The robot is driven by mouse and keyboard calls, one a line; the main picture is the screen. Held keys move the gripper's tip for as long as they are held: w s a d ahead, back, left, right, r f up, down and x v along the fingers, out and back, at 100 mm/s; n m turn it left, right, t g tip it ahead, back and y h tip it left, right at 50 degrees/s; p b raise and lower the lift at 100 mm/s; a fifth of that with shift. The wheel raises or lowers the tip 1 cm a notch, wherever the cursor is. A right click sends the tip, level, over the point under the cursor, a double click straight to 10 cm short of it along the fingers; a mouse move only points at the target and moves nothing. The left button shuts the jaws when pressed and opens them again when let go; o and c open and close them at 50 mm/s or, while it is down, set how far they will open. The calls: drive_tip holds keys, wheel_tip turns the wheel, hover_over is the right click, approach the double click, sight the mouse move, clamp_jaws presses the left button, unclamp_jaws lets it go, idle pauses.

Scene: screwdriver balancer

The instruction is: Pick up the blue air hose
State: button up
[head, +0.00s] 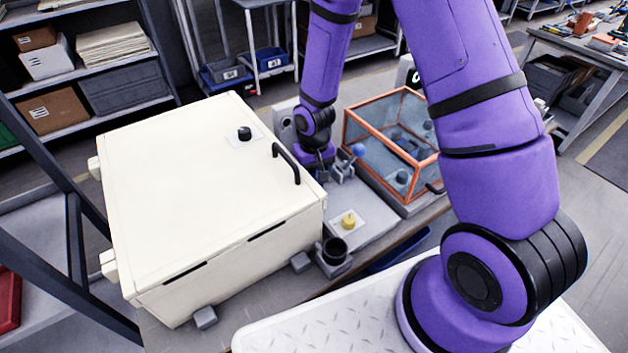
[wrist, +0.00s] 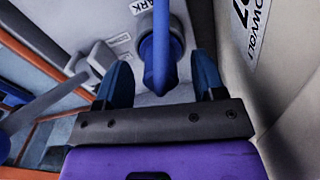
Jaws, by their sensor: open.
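The blue air hose (wrist: 161,28) shows in the wrist view as a blue tube running down from the top edge to a wider, darker blue end at a round grey fitting. My gripper (wrist: 161,80) is open. Its two dark blue fingers stand on either side of the hose's end, with a gap visible on both sides. In the head view my gripper is low beside the cream cabinet (head: 190,200), mostly hidden by my wrist. I cannot make out the hose there.
In the head view, an orange-framed clear box (head: 392,140) stands right of my wrist. A blue ball knob (head: 358,150) is close by. A yellow knob (head: 348,220) and a black cup (head: 335,248) are nearer. In the wrist view, a pale wall (wrist: 275,95) is close on the right.

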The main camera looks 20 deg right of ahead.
drive_tip(key=shift+f, duration=0.2)
drive_tip(key=c, duration=1)
drive_tip(key=shift+r, duration=0.15)
